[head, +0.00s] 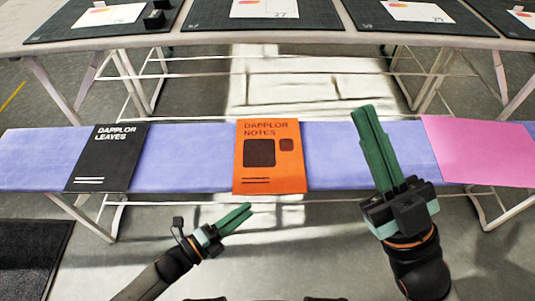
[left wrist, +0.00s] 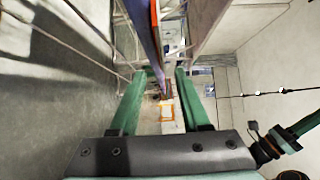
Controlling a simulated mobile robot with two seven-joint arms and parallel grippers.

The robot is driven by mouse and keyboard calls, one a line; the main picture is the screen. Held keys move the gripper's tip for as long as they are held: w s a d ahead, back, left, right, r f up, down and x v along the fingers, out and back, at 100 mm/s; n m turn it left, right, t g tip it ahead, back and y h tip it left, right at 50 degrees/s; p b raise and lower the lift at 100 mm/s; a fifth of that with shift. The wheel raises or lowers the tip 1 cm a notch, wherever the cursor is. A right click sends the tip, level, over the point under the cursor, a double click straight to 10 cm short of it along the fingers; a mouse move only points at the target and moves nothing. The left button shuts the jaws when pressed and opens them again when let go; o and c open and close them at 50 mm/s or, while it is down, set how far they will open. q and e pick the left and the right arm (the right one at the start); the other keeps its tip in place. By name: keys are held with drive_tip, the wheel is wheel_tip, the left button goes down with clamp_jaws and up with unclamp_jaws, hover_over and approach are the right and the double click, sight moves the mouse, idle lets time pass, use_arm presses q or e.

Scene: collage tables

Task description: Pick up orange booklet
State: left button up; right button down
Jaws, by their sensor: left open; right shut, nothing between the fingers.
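The orange booklet (head: 270,182) lies flat on the blue bench (head: 345,160), in the middle of the head view, with "DAPPLOR NOTES" on its cover. Its near edge is at the bench's front edge. My left gripper (head: 248,212) is open and empty, in front of and a little below the booklet's near edge, apart from it. In the left wrist view my left gripper's fingers (left wrist: 158,88) stand apart, with an orange edge (left wrist: 154,14) of what looks like the booklet above them. My right gripper (head: 364,112) is shut and empty, raised over the bench right of the booklet.
A black booklet (head: 105,160) lies on the bench to the left, and a pink sheet (head: 480,150) lies to the right. Behind stands a long table (head: 215,43) with dark mats (head: 205,14) and white cards. A dark floor mat (head: 30,255) is at lower left.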

sight(266, 194)
use_arm(q)
drive_tip(key=b+x, duration=0.2)
drive_tip(key=x, duration=0.5)
drive_tip(key=shift+w+r, duration=0.15)
drive_tip(key=shift+w, duration=0.05)
drive_tip(key=shift+c, duration=0.3)
clamp_jaws()
idle(0.9)
